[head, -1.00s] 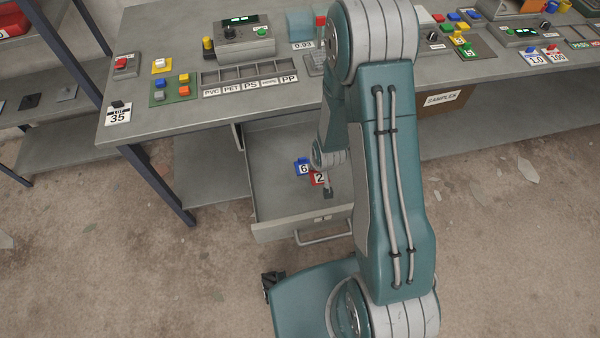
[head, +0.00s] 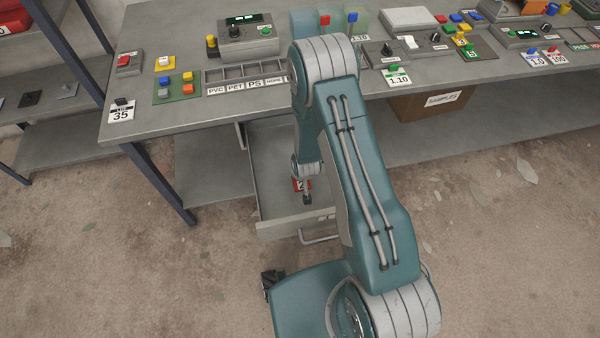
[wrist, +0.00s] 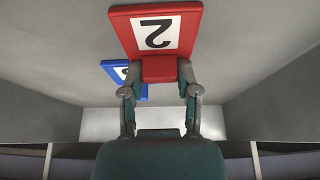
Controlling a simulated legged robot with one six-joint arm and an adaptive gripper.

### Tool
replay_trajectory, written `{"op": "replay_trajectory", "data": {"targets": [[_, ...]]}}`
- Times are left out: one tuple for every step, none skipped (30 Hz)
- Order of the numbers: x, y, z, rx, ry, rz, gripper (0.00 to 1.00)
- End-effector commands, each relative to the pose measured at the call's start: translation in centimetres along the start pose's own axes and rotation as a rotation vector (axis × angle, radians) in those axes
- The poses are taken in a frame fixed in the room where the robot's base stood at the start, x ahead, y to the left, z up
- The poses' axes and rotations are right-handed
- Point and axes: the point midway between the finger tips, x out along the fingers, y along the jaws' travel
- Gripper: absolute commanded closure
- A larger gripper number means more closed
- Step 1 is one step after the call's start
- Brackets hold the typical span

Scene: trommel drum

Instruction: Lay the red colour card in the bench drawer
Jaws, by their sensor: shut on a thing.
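The red colour card (head: 297,187), marked 2, is over the open bench drawer (head: 272,230) in the head view, partly hidden by my arm. It also shows in the wrist view (wrist: 190,38), where my gripper (wrist: 160,72) is shut on its red grip block. A blue card (wrist: 112,68) is partly hidden behind the red card in the wrist view. Whether the red card touches the drawer floor or the blue card cannot be told.
The bench top (head: 140,75) above the drawer carries a labelled sorting tray (head: 240,75), a control box (head: 248,38) and several tagged items. A SAMPLES box (head: 430,103) stands below the bench at right. The drawer's left part is bare.

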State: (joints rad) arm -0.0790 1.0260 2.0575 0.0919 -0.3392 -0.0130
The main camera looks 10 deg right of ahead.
Motion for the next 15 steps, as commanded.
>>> {"op": "replay_trajectory", "data": {"targets": [[0.03, 0.08, 0.03, 0.001, 0.000, 0.000, 0.90], [0.09, 0.11, 0.06, 0.001, -0.001, -0.001, 0.90], [0.16, 0.14, 0.08, 0.002, -0.001, -0.001, 0.54], [0.14, 0.15, 0.06, 0.002, 0.000, -0.001, 0.41], [0.13, 0.16, 0.06, 0.002, 0.000, -0.001, 0.27], [0.13, 0.15, 0.06, 0.002, 0.000, -0.001, 0.24], [0.12, 0.14, 0.06, 0.002, 0.000, -0.001, 0.24], [0.12, 0.11, 0.06, 0.002, 0.000, 0.000, 0.24], [0.12, 0.08, 0.06, 0.001, 0.000, 0.000, 0.24], [0.12, 0.05, 0.06, 0.001, 0.000, 0.000, 0.24], [0.12, 0.04, 0.06, 0.001, -0.001, 0.000, 0.24], [0.12, 0.03, 0.06, 0.001, -0.001, 0.000, 0.24], [0.12, 0.03, 0.06, 0.001, -0.001, 0.000, 0.24], [0.12, 0.03, 0.06, 0.001, 0.000, 0.000, 0.24], [0.12, 0.03, 0.06, 0.001, 0.000, 0.000, 0.24]]}}
